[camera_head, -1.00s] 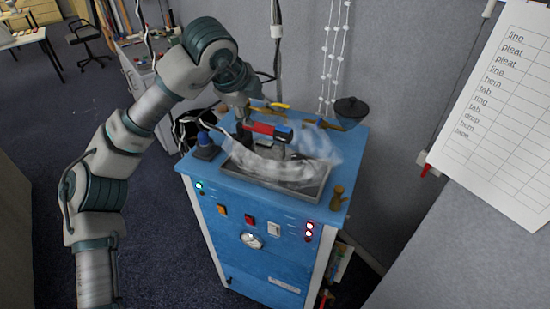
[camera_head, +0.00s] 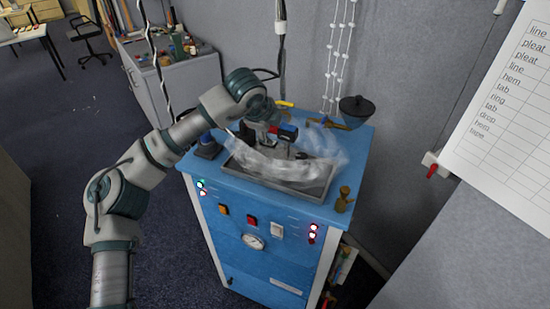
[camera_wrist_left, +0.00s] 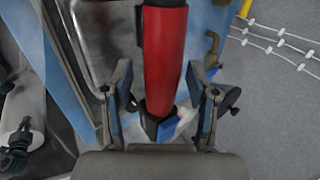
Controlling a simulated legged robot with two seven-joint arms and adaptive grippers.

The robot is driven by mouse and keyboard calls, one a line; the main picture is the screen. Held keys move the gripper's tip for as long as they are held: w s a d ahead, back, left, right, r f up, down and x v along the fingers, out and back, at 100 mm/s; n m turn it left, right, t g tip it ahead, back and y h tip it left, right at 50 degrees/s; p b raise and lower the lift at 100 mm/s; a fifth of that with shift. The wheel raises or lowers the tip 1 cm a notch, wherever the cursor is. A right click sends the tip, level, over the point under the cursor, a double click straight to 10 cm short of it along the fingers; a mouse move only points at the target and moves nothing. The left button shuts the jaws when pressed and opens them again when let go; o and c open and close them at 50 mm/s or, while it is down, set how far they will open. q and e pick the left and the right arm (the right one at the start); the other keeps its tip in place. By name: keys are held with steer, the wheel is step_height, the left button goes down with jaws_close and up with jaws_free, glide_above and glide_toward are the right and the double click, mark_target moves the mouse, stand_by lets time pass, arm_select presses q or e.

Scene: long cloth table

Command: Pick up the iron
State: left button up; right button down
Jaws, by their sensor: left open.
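My left gripper (camera_head: 262,131) is over the iron from behind and left. In the left wrist view, the open fingers (camera_wrist_left: 158,88) stand on either side of the handle, with a gap visible on each side. My right gripper is in neither view.
The blue cabinet (camera_head: 215,219) carries a blue-topped item (camera_head: 207,147) at left, a brass figure (camera_head: 343,200) at front right and a dark lidded bowl (camera_head: 354,112) at the back. A grey wall stands behind. A dark cable hangs near the arm.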

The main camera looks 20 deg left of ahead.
arm_select(q)
steer(key=shift+a, duration=0.2)
steer(key=shift+s+d+r, duration=0.15)
steer(key=shift+d, duration=0.35)
jaws_close()
steer(key=shift+r, duration=0.1)
steer(key=shift+r, duration=0.1)
